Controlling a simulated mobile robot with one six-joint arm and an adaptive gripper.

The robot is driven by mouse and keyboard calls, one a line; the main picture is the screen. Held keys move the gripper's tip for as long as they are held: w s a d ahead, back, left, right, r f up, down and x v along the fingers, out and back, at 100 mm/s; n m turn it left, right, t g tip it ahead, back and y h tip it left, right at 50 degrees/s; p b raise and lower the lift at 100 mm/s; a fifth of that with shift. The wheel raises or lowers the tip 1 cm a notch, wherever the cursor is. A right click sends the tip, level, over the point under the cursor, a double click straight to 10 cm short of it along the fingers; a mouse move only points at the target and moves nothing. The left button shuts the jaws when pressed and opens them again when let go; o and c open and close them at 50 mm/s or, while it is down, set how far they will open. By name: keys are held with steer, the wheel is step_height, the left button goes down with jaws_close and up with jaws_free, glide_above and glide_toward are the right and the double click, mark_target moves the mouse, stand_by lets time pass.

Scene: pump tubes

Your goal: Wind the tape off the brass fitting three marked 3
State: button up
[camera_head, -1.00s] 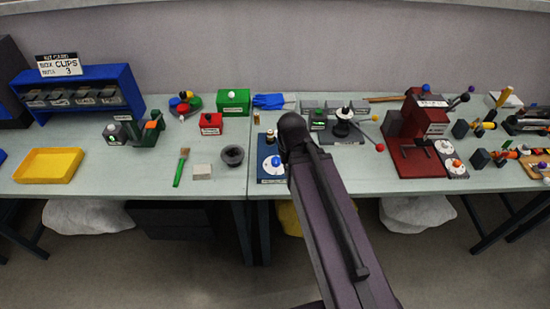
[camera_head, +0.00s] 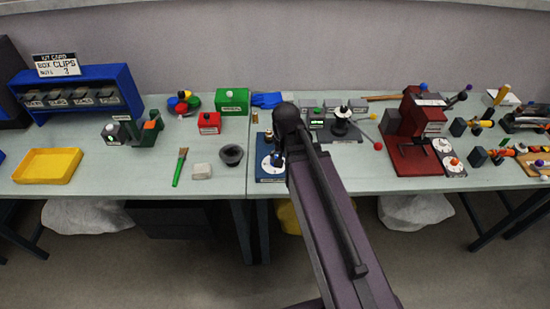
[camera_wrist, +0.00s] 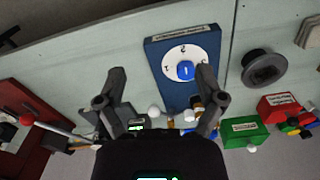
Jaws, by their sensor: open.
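In the wrist view a blue box (camera_wrist: 177,88) has a white dial (camera_wrist: 178,57) with the numerals 1, 2 and 3 and a round blue knob (camera_wrist: 185,71). In the head view the same box (camera_head: 270,179) is partly hidden by my arm. My gripper (camera_wrist: 161,102) is open and empty, its fingers spread either side of the box, apart from the knob. A small brass piece (camera_wrist: 195,101) shows beside the right finger; I cannot read a mark on it. Brass-coloured pieces (camera_head: 487,124) also lie at the far right; no number is readable there.
A dark round cup (camera_head: 231,154), a pale block (camera_head: 201,171) and a green-handled brush (camera_head: 180,168) lie left of the box. A red press (camera_head: 415,130) stands to the right. A yellow tray (camera_head: 47,166) is far left. The front bench middle is mostly clear.

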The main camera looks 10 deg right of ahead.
steer(key=w+r+m+p, duration=0.1)
steer(key=w+m, duration=1)
steer(key=m, duration=0.3)
steer(key=shift+w+a+r+p, duration=0.2)
steer(key=shift+w+r+p, duration=0.1)
steer(key=shift+r, duration=0.1)
steer(key=shift+f, duration=0.15)
step_height(320, 180, down, 14)
steer(key=b, duration=1.3)
steer(key=shift+r+b, duration=0.25)
steer(key=shift+b, duration=0.15)
steer(key=c, duration=1.2)
